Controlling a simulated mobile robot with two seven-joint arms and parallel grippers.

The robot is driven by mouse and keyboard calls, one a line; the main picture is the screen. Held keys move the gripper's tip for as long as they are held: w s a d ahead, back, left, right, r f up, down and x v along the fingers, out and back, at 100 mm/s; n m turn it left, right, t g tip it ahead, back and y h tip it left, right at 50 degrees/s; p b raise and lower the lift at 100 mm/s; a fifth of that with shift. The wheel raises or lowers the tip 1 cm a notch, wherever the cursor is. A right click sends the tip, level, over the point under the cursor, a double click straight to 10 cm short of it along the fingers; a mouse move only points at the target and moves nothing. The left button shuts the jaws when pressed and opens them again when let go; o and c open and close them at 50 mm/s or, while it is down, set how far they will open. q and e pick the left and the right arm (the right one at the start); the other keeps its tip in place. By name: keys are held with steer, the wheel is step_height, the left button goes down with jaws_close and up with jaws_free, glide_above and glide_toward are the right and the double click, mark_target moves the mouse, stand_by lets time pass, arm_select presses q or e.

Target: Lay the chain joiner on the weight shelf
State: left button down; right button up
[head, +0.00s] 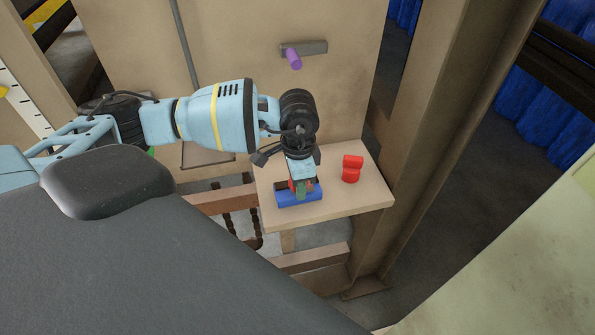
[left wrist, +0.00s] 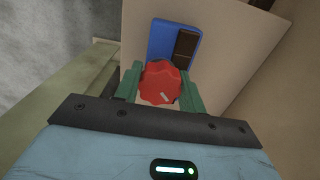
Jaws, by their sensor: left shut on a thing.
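The weight shelf (head: 340,203) is a pale wooden board standing out from a tan panel. My left gripper (head: 301,189) points down over its left part, with green fingers. It is shut on a red lobed piece (left wrist: 160,83), which I take to be the chain joiner. The fingers flank this piece in the left wrist view (left wrist: 160,90); in the head view they mostly hide it. A blue block with a dark brown inset (head: 313,196) lies at the fingertips; it also shows beyond them in the left wrist view (left wrist: 160,42). I cannot tell whether the held piece touches it. My right gripper is out of view.
A red waisted piece (head: 352,168) stands on the shelf to the right of my gripper. A purple peg (head: 293,59) sticks out of the panel above. A tan upright post (head: 420,150) rises right of the shelf. The shelf's front right part is bare.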

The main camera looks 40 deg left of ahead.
arm_select(q)
steer(key=shift+f, duration=0.1)
steer(key=shift+f, duration=0.15)
steer(key=c, duration=0.8)
jaws_free()
steer(key=shift+c, duration=0.2)
steer(key=shift+r, duration=0.55)
step_height(320, 180, up, 10)
steer(key=shift+r, duration=0.75)
